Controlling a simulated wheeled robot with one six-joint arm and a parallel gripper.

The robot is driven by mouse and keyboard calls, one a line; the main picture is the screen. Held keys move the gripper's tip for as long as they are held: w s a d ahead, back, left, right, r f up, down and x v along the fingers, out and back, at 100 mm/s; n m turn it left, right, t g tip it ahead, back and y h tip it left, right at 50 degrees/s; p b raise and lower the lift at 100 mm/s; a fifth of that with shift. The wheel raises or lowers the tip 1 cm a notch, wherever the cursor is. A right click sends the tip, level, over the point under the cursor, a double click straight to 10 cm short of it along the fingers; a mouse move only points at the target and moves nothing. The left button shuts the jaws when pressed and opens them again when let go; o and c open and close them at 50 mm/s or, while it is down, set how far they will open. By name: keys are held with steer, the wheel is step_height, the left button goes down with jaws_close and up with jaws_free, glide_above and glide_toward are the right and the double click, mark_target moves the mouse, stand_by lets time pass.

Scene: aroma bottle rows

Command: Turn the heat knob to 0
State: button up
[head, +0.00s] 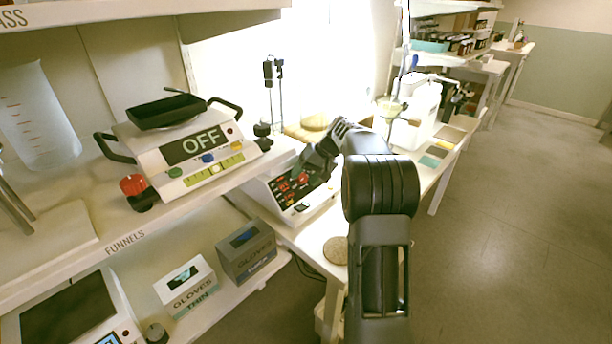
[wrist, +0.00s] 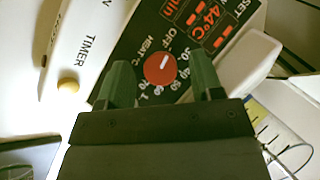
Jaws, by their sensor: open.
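The red heat knob (wrist: 157,71) is on the dark panel of a white heating device (head: 318,209). In the wrist view its dial shows "HEAT °C", "OFF" and numbers from 30 up, and it has a short white pointer line. The exact setting is hard to read. The red display (wrist: 208,18) above it reads 44 °C. My gripper (wrist: 161,70) is open, with one dark green finger on each side of the knob; I cannot tell whether they touch it. In the head view my gripper (head: 312,172) is low over the panel.
A white hotplate-like device (head: 190,152) marked OFF, with a red knob, stands on the shelf at left. Glove boxes (head: 247,251) sit on the lower shelf. A white jug (head: 418,108) stands behind my arm. The floor at right is clear.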

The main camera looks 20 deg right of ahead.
steer(key=p+v, duration=0.3)
steer(key=v, duration=1)
steer(key=shift+s+d+r, duration=0.15)
steer(key=shift+d+r, duration=0.05)
steer(key=shift+r, duration=0.1)
